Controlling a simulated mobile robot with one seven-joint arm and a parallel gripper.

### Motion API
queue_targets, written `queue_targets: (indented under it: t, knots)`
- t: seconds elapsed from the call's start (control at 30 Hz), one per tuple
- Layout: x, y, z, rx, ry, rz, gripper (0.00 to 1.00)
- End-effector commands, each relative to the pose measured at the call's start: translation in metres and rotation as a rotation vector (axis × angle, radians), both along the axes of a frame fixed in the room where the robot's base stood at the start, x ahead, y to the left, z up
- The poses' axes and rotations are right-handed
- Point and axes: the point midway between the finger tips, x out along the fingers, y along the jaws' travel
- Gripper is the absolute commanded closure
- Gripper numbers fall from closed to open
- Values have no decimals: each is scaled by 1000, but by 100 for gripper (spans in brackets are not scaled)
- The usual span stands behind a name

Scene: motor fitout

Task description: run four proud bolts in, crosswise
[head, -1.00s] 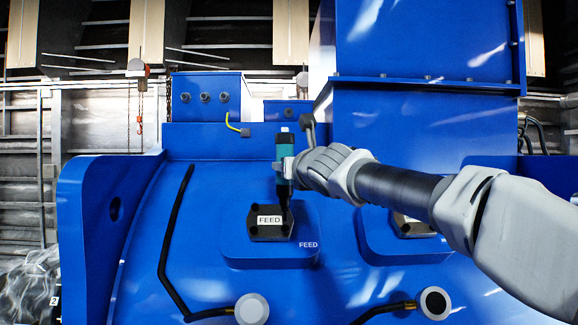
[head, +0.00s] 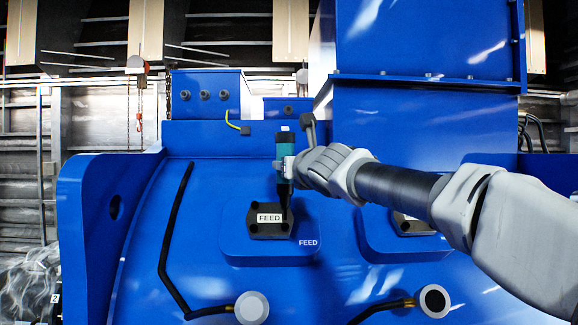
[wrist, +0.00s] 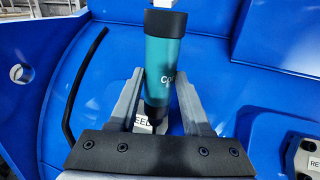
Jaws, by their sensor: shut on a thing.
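My gripper (head: 288,168) is shut on a teal and black driver tool (head: 284,150), held upright; the tool fills the middle of the wrist view (wrist: 165,70) between the two fingers (wrist: 160,100). The tool's lower tip is at the right side of the black cover plate (head: 268,231) labelled FEED. Dark bolt heads show at the plate's corners, such as the front left one (head: 256,231). Whether the tip sits on a bolt, and how proud each bolt stands, I cannot tell. In the wrist view the tool hides most of the FEED plate.
A second dark plate (head: 410,226) sits to the right, partly behind my arm; its label begins RE in the wrist view. Black hoses (head: 172,240) run over the blue casing (head: 200,170). Two round white-rimmed ports (head: 251,308) are in front. A tall blue housing (head: 425,120) rises behind right.

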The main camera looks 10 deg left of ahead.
Motion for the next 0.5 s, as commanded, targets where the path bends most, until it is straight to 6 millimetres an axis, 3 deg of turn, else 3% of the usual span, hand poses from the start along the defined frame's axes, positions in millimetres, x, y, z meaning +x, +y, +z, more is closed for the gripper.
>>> queue_targets:
  t: [0.5]
  knots:
    - [-1,1,-7,2,-3,2,100]
